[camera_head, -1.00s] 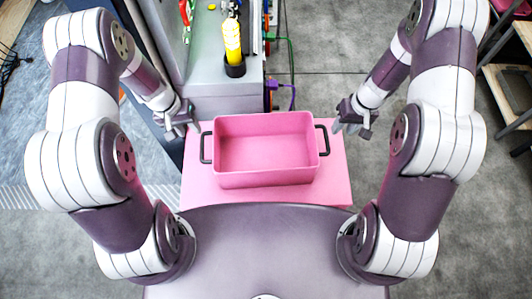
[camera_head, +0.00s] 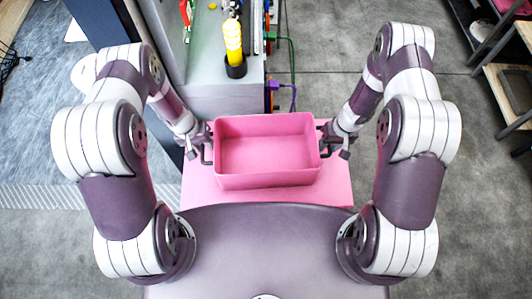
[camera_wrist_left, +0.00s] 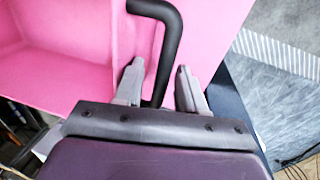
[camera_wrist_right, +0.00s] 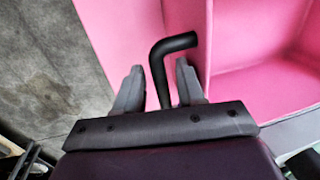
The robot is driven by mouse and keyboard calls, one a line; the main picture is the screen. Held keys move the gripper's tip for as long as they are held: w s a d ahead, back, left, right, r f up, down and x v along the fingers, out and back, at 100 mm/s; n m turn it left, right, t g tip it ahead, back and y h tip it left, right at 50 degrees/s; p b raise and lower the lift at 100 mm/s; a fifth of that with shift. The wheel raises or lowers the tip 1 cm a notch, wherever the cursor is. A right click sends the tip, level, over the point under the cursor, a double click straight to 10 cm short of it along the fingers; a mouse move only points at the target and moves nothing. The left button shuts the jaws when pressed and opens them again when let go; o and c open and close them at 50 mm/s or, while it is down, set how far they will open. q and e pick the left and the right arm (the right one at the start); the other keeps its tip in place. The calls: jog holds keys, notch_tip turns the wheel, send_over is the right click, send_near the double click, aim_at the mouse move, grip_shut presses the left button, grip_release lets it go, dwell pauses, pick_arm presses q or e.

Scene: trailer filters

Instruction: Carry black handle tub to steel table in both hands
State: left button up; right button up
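The pink tub (camera_head: 266,178) with black handles sits on a pink stand (camera_head: 335,185) in front of me and looks empty. My left gripper (camera_head: 203,150) is at its left handle. In the left wrist view the black handle (camera_wrist_left: 166,40) runs between the open fingers (camera_wrist_left: 160,88), with gaps on both sides. My right gripper (camera_head: 328,143) is at the right handle. In the right wrist view that handle (camera_wrist_right: 170,46) lies between the open fingers (camera_wrist_right: 160,85), closer to the right one. I cannot make out the steel table for certain.
A grey cabinet (camera_head: 215,85) stands behind the tub, carrying a yellow bottle (camera_head: 232,40) in a black holder. Shelving (camera_head: 505,85) stands at the far right. Grey floor (camera_head: 330,60) is clear behind and to the right.

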pick_arm(q)
grip_shut()
pick_arm(e)
jog(key=shift+a, duration=0.1)
grip_shut()
pick_arm(q)
jog(key=shift+r, duration=0.1)
pick_arm(e)
jog(key=shift+r, duration=0.15)
